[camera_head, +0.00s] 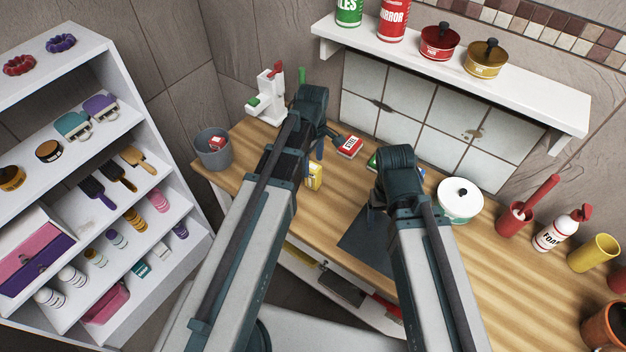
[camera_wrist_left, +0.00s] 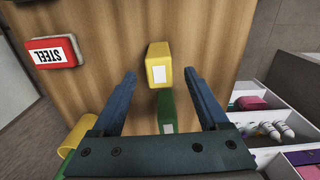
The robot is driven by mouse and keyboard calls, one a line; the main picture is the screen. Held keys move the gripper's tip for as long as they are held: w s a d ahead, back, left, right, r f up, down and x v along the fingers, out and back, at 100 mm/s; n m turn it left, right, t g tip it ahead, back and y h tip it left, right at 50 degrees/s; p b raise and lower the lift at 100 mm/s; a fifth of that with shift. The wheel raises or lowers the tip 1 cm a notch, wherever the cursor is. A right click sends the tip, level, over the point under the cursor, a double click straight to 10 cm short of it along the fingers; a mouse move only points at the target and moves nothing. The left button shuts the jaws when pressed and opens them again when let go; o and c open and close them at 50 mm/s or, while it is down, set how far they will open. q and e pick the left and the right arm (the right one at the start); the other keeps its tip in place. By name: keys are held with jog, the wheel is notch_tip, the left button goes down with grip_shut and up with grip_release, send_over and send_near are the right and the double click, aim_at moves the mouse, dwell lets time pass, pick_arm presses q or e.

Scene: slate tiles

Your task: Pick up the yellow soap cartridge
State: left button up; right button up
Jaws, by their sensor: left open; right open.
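The yellow soap cartridge (camera_head: 314,177) stands on the wooden counter near its front edge, just below my left gripper (camera_head: 319,146) in the head view. In the left wrist view the yellow cartridge (camera_wrist_left: 158,60), with a white label, lies ahead between the fingertips of my open left gripper (camera_wrist_left: 159,76). The fingers are apart and hold nothing. A green cartridge (camera_wrist_left: 166,108) shows closer in, between the fingers. My right gripper (camera_head: 377,205) is over the counter to the right; its fingers are largely hidden by its wrist, and it is open.
A grey bin (camera_head: 213,150) and white dispenser (camera_head: 268,95) stand at the left. A white shelf unit (camera_head: 150,185) is left of the counter.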

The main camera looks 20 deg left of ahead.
aim_at(313, 167)
pick_arm(q)
notch_tip(313, 167, down, 3)
jog(key=shift+b, duration=1)
pick_arm(e)
notch_tip(313, 167, down, 3)
pick_arm(q)
jog(key=shift+r, duration=0.1)
pick_arm(e)
jog(key=shift+r, duration=0.1)
pick_arm(q)
grip_shut()
